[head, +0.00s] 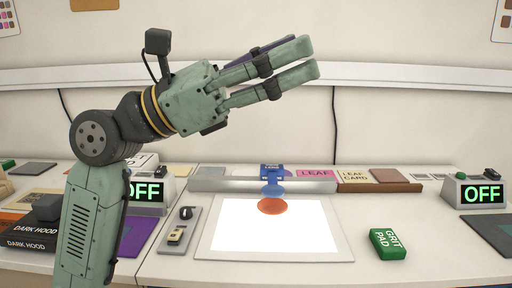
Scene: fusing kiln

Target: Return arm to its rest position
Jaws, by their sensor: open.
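My gripper (308,58) is raised in front of the wall, above the bench, in the head view. Its green fingers point to the right and are apart, with nothing seen between them. My arm rises from the lower left and bends at a dark joint toward the gripper. A purple flat edge shows just behind the upper finger; I cannot tell what it belongs to.
Below lies a lit white panel (240,232) with an orange disc (271,206) and a blue piece (271,173) at its back edge. A green grit pad (388,243) lies right of it. Boxes reading OFF stand left (147,192) and right (482,193). Dark hood boxes (30,235) sit front left.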

